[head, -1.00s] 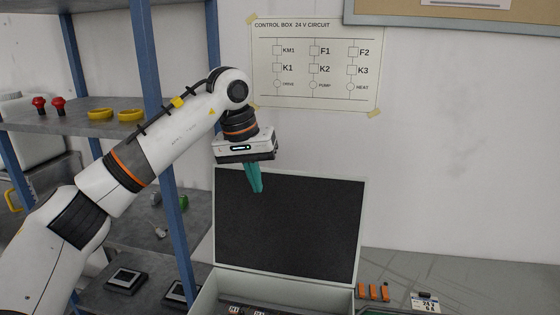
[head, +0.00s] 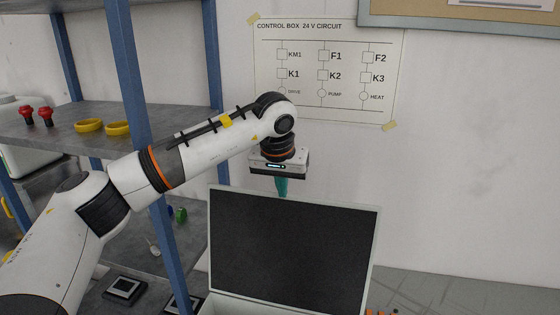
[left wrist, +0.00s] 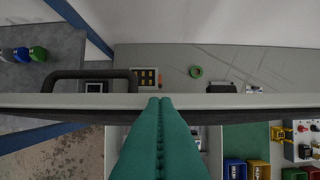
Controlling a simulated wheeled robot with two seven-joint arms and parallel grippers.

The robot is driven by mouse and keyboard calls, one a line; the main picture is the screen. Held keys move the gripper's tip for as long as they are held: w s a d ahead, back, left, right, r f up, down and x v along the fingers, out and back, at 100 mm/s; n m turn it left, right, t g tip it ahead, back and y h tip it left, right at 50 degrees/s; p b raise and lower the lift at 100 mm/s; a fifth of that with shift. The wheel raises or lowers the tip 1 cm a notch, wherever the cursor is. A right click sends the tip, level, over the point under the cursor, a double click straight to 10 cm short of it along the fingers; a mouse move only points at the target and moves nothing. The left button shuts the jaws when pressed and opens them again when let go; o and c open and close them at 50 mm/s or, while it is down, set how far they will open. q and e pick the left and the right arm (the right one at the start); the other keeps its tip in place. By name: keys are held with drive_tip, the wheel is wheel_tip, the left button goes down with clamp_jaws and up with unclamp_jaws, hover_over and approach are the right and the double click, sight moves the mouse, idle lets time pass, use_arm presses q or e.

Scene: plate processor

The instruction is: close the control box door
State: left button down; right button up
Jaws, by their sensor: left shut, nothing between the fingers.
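The control box door (head: 290,250) stands open and upright, its dark inner face towards the head camera. The control box (head: 240,306) shows only as a pale rim below it. My left gripper (head: 281,192) is at the middle of the door's top edge, pointing down. Its teal fingers are shut and empty. In the left wrist view the fingertips (left wrist: 160,100) overlap the door's top edge (left wrist: 250,101); I cannot tell whether they touch it. A black handle (left wrist: 90,74) is on the door's outer side. My right gripper is not in view.
A blue-framed shelf (head: 140,130) with red buttons (head: 36,116) and yellow rings (head: 102,127) stands left of the door. A circuit sheet (head: 325,70) hangs on the wall behind.

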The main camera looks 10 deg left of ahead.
use_arm(q)
drive_tip(key=s+p, duration=0.1)
drive_tip(key=s, duration=0.3)
drive_tip(key=shift+s, duration=0.15)
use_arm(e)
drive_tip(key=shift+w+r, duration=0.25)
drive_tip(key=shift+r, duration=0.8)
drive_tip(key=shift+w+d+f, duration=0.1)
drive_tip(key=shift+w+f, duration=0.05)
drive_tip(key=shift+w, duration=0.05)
use_arm(q)
drive_tip(key=shift+s, duration=0.15)
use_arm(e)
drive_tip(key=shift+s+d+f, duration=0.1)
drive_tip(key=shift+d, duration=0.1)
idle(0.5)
